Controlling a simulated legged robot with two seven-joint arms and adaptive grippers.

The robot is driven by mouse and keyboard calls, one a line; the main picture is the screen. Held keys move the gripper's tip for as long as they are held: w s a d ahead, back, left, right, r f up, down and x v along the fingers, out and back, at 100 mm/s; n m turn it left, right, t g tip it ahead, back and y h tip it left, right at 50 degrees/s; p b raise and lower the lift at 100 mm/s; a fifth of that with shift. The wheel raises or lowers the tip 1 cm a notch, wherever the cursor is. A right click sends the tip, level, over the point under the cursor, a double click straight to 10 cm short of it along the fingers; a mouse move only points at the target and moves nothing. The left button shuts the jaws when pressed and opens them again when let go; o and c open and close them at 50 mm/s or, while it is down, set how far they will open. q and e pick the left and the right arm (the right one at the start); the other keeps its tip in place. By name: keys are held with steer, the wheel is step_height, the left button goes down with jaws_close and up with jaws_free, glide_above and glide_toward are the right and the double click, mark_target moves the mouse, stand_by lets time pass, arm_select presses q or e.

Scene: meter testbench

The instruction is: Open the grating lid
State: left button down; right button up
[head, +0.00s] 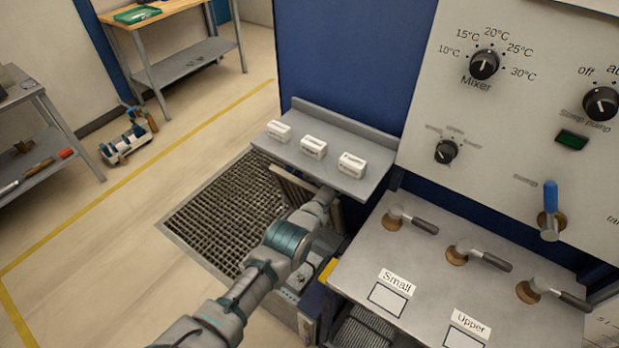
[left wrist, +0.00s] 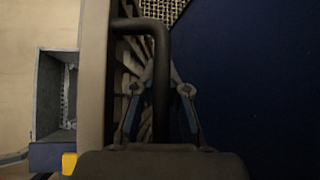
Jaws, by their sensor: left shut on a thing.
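The grating lid (head: 292,186) shows in the head view as a pale slatted panel tilted up beside the shelf, partly hidden by the shelf and my left arm. In the left wrist view the lid (left wrist: 95,75) is a beige panel seen nearly edge-on, with slats on its right. A black bent handle (left wrist: 160,62) stands out from it. My left gripper (left wrist: 160,88) has its fingers on both sides of the handle and is shut on it. In the head view the left gripper (head: 326,194) is mostly hidden by the shelf edge. My right gripper is not in view.
A dark floor grating (head: 215,210) lies left of my arm. A grey shelf (head: 345,180) with three white labelled blocks overhangs the gripper. A bench with several levers (head: 400,215) and a control panel (head: 530,100) stand right. Floor is free at left.

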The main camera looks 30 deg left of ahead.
arm_select(q)
steer(key=shift+r, duration=0.1)
steer(key=c, duration=1.3)
jaws_free()
